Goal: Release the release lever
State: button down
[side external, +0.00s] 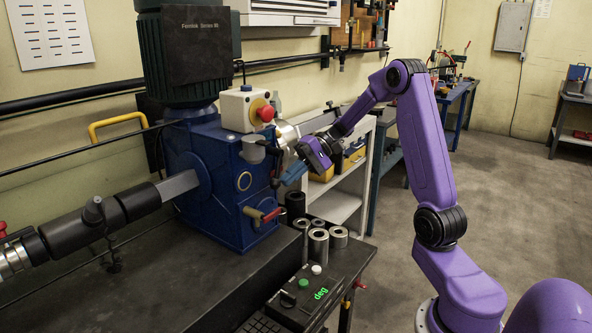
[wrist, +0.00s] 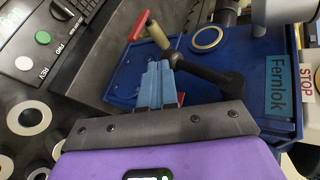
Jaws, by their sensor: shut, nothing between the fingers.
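My gripper (side external: 292,174) is at the right front of the blue machine housing (side external: 205,165), its blue fingers pressed together with nothing between them. In the wrist view the closed fingers (wrist: 160,72) lie over the blue face, close to a black lever arm (wrist: 205,72) with a cream grip (wrist: 158,36). A red handle (wrist: 139,25) is just beyond the grip. In the side view a red handle (side external: 271,215) and a pale grip (side external: 252,212) show low on the housing. No label marks which is the release lever. Contact between fingers and lever cannot be told.
A control box with a red stop button (side external: 265,113) sits on top of the housing. Several metal sockets (side external: 318,245) stand on the bench near a key panel with a green display (side external: 321,294). A white shelf (side external: 345,190) stands behind my arm. Open floor lies right.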

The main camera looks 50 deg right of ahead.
jog(key=shift+a+r+m+t+y, duration=0.15)
jog(key=shift+a+m+y, duration=0.05)
jog(key=shift+a+y, duration=0.85)
jog(key=shift+a+r+m+t+y, duration=0.1)
jog(key=shift+a+m+t+y, duration=0.1)
jog(key=shift+a+y, duration=0.85)
jog(key=shift+a, duration=0.2)
jog(key=shift+d, duration=0.1)
jog(key=s+d+f, duration=0.1)
jog(key=s+d, duration=0.1)
jog(key=d, duration=0.4)
jog(key=s+d+f, duration=0.2)
jog(key=d, duration=0.4)
jog(key=shift+s+f, duration=0.15)
jog(key=shift+s, duration=0.15)
